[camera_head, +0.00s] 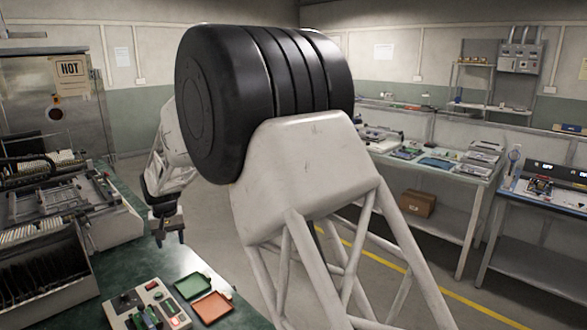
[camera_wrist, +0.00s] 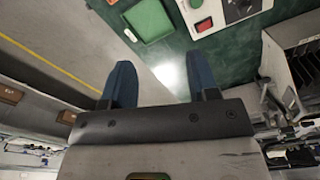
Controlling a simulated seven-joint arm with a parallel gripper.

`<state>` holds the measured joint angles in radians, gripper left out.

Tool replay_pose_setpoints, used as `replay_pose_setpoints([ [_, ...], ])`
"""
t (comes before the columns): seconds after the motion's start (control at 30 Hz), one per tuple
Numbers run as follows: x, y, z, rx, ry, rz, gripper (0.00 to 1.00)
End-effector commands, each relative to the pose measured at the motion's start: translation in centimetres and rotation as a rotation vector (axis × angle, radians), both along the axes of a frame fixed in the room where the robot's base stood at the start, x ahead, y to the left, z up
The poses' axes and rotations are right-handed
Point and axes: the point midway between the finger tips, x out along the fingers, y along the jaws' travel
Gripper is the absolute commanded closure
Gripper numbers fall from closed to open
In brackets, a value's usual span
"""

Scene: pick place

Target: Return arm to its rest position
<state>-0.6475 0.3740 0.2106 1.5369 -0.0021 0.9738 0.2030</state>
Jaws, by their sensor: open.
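My gripper (camera_head: 168,238) hangs in the air near the edge of the green-topped bench (camera_head: 150,248), left of the large arm joint in the head view. In the wrist view my gripper (camera_wrist: 160,85) shows two blue fingers spread well apart, with nothing between them. Below and beyond the fingers are the bench edge and the grey floor. My own arm, with its black ribbed joint and white links, fills the middle of the head view and hides part of the bench and floor.
A green tray (camera_head: 193,286) and an orange tray (camera_head: 212,307) lie on the bench beside a control panel (camera_head: 150,308). Racks of boards (camera_head: 45,250) stand at left. Other workbenches (camera_head: 450,165) line the right.

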Motion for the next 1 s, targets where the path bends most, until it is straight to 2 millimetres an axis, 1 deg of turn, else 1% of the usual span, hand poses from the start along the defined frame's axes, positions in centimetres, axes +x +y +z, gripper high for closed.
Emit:
replay_pose_setpoints([
  [0.03, -0.1, -1.8, 1.2, 0.003, -0.005, -0.011, 0.46],
  [0.1, -0.4, -4.0, 2.4, 0.006, -0.010, -0.025, 0.46],
  [0.27, -1.3, -8.9, 5.1, 0.011, -0.020, -0.053, 0.46],
  [0.3, -1.6, -10.1, 5.6, 0.012, -0.021, -0.060, 0.46],
  [0.47, -3.0, -15.0, 7.8, 0.017, -0.032, -0.090, 0.46],
  [0.6, -4.6, -19.1, 9.7, 0.021, -0.042, -0.115, 0.46],
  [0.77, -6.7, -23.5, 11.5, 0.025, -0.053, -0.144, 0.46],
  [0.8, -7.3, -24.7, 11.8, 0.025, -0.055, -0.151, 0.46],
  [1.0, -10.4, -29.9, 13.5, 0.029, -0.070, -0.188, 0.46],
])
